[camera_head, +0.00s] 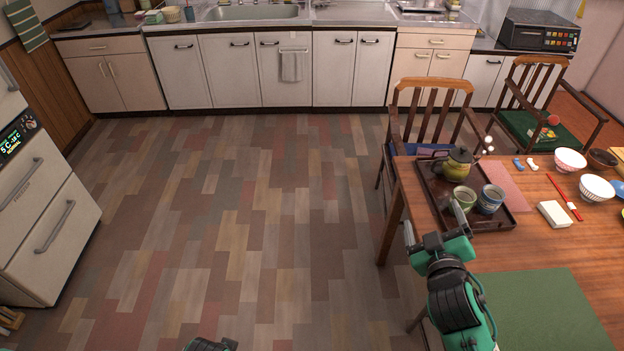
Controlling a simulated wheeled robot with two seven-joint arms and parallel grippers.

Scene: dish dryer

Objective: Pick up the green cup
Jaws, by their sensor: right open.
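The green cup (467,194) stands upright on a dark wooden tray (487,222) at the near left end of the table. A blue patterned cup (490,200) stands just right of it, and a dark yellow-green teapot (456,164) stands behind it. My right gripper (434,224) is open and empty at the tray's near left corner. One finger is up by the near side of the green cup and hides a little of it; I cannot tell whether they touch. The other finger is out to the left. My left gripper is not in view; only a bit of my left arm shows at the bottom edge.
The wooden table (530,243) also holds bowls (597,188), red chopsticks (566,200), a white block (553,214) and a green mat (545,312). A chair (432,110) stands behind the tray. The floor (240,220) to the left is clear.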

